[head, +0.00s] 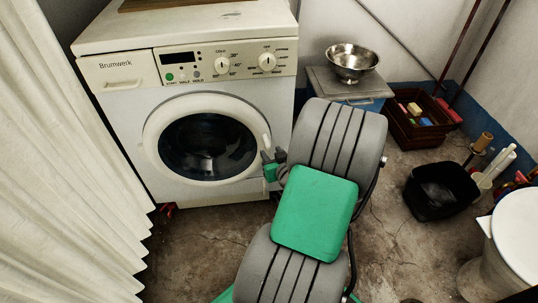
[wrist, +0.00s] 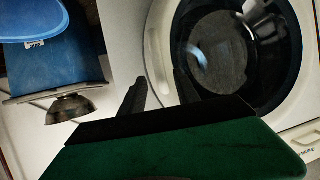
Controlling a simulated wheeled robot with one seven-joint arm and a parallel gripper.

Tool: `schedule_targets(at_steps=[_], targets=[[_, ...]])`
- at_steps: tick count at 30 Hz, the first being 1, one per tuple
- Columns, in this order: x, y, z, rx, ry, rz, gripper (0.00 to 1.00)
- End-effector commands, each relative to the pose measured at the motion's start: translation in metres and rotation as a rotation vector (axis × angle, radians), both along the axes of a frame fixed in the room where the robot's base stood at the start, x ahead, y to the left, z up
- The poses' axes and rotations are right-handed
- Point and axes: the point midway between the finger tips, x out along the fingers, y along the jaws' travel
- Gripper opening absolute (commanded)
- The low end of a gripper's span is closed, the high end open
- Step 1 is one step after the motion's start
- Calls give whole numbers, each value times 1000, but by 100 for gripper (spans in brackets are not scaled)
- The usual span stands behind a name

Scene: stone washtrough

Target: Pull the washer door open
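The white washer (head: 215,100) stands against the back, its front toward me. Its round door (head: 160,120) has a white ring and dark glass and looks shut. A pale upright handle (head: 266,143) sits on the ring's right side. My gripper (head: 268,157) is at the lower end of this handle, partly hidden by my arm. In the wrist view my gripper (wrist: 160,86) has its two dark fingers apart, with the white door ring (wrist: 160,50) behind and between them. I cannot tell whether the fingers touch the handle.
A pale curtain (head: 60,160) hangs close on the left. To the right are a metal bowl (head: 352,62) on a blue-sided stand (head: 370,103), a brown crate (head: 405,130) and a black bin (head: 440,190). Bare concrete floor (head: 200,245) lies before the washer.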

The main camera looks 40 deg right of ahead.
Motion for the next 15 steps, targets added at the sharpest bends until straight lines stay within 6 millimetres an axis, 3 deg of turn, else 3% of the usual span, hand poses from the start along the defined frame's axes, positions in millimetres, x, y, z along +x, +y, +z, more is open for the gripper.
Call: schedule_targets(at_steps=[6,15], targets=[[31,-11,-15,-1,0,4,38],[35,-14,-15,1,1,1,38]])
